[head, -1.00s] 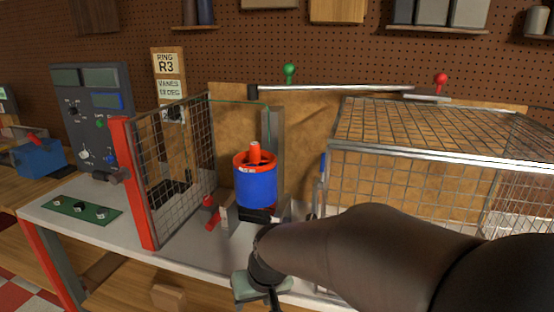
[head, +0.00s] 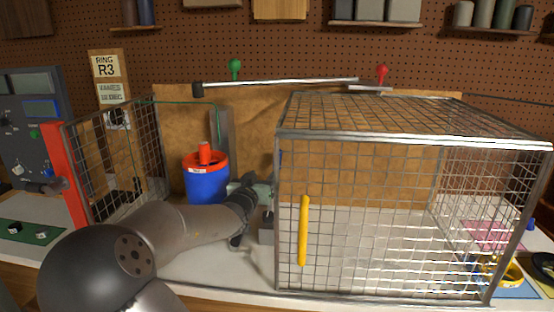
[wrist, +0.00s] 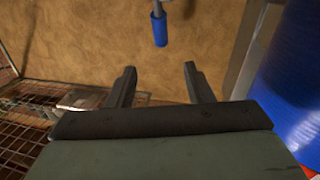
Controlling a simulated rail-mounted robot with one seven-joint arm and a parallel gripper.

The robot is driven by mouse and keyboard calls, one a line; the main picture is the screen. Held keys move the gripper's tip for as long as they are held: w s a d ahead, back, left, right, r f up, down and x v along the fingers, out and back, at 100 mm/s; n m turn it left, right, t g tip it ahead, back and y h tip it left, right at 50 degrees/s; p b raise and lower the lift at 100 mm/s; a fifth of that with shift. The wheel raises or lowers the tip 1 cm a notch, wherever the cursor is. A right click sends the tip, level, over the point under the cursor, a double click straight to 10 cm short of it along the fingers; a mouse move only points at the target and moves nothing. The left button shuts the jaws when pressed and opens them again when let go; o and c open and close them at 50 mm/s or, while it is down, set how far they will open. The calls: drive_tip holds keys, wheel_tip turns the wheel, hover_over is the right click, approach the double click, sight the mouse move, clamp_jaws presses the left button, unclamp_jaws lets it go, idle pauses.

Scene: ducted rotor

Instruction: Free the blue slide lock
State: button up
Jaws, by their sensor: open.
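The blue slide lock shows in the wrist view as a short blue grip (wrist: 159,28) on a grey metal stem, at the top centre. In the head view only a thin blue bit (head: 281,157) shows at the cage's left front post. My gripper (wrist: 160,80) is open and empty; its two dark fingers point toward the blue grip, which lies beyond the tips, in line with the gap and apart from them. In the head view my gripper (head: 262,191) is between the blue drum and the cage, its fingers not clearly visible.
The blue drum (head: 207,187) with its orange top stands left of my gripper and close on the right in the wrist view (wrist: 292,85). The wire cage (head: 360,137) is at right, with a yellow bar (head: 303,230). A red-edged mesh panel (head: 65,175) stands at left.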

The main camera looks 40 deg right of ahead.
drive_tip(key=p+x, duration=0.1)
drive_tip(key=x, duration=1.5)
drive_tip(key=shift+w+d+f+p, duration=0.15)
drive_tip(key=shift+p, duration=0.25)
clamp_jaws()
drive_tip(key=shift+f, duration=0.1)
